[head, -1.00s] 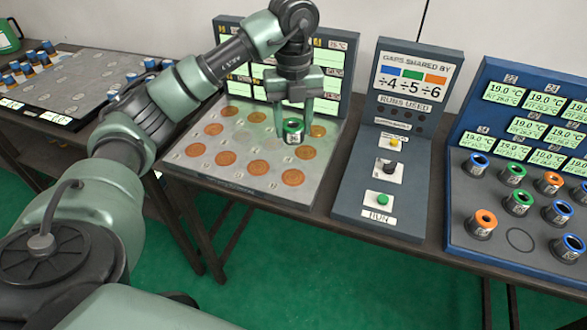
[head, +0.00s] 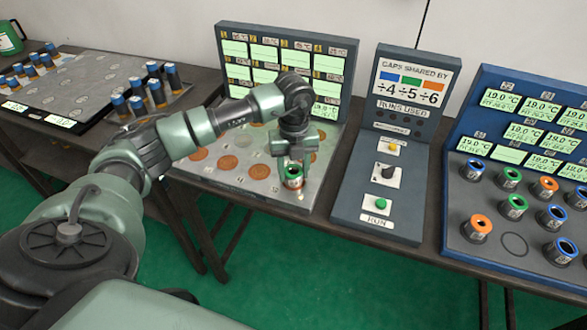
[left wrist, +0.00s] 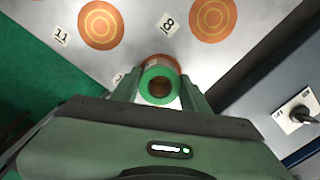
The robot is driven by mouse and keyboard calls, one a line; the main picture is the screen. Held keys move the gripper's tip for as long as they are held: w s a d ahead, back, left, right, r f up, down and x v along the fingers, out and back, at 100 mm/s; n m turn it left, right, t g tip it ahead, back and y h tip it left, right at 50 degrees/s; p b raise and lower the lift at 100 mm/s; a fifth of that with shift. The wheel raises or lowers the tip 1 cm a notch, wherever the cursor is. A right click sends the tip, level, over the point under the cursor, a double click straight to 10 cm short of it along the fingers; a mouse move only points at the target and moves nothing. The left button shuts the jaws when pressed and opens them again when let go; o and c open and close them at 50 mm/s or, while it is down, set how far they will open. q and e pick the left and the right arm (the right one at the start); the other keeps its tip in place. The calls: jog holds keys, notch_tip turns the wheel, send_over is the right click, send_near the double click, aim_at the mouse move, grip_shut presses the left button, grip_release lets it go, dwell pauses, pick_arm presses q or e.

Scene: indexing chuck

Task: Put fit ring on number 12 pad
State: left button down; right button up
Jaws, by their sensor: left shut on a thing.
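The fit ring (head: 293,181) is a short dark cylinder with a green top and a pale label. My left gripper (head: 292,165) is shut on it, pointing down over the front right corner of the grey pad board (head: 235,186). In the left wrist view the ring's green rim (left wrist: 147,78) sits between the fingers. An orange pad (left wrist: 163,60) shows just behind the ring, mostly covered by it. The number label beside that pad is largely hidden, so I cannot read it. I cannot tell whether the ring touches the pad. My right gripper is out of view.
Pads marked 11 (left wrist: 100,25) and 8 (left wrist: 213,18) are bare. A control panel (head: 363,205) with buttons and a knob stands right of the board. A blue rack (head: 470,245) of coloured rings is at far right, and a tray (head: 85,90) of blue-topped cylinders at left.

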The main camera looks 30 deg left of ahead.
pick_arm(q)
jog(key=shift+s+d+f+b, duration=0.2)
jog(key=shift+s+f+b, duration=0.1)
jog(key=shift+f+b, duration=0.25)
jog(key=c, duration=0.7)
grip_release()
jog(key=shift+f, duration=0.15)
jog(key=shift+c, duration=0.2)
jog(key=shift+a, duration=0.1)
jog(key=shift+w, duration=0.25)
jog(key=shift+r, duration=0.25)
